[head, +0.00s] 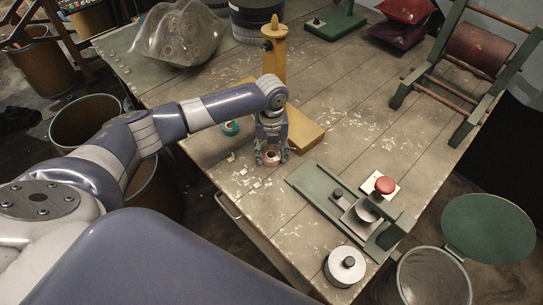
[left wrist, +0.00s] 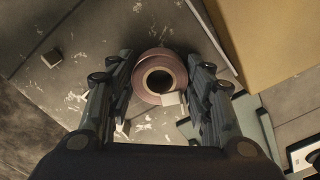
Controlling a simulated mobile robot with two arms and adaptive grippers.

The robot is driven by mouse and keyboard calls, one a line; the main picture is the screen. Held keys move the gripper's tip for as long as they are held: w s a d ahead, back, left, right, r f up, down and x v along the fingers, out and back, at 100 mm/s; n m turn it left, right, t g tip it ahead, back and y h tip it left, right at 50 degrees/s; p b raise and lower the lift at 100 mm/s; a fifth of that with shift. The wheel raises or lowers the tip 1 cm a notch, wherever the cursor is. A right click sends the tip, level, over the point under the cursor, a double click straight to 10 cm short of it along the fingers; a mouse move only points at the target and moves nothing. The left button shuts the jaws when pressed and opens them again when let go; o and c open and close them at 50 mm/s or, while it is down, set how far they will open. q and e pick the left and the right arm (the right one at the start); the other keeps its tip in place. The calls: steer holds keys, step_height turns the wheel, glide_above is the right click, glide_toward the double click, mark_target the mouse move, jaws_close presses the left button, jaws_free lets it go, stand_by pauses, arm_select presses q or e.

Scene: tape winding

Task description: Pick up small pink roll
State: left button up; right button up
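The small pink roll (head: 271,158) lies on the worn wooden table (head: 330,120), near its left edge. In the left wrist view the roll (left wrist: 160,57) shows its round rim and dark centre hole, with a small white tab at its lower right. My left gripper (head: 271,154) points down over it. In the left wrist view the open fingers of my left gripper (left wrist: 159,75) stand on either side of the roll, close to its sides. I cannot tell whether they touch it. My right gripper is not in view.
A wooden post (head: 273,50) and a yellowish board (head: 303,128) stand just behind. A teal roll (head: 231,127) lies to the left. Small white scraps lie nearby.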

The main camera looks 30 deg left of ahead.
arm_select(q)
steer(key=shift+c, duration=0.8)
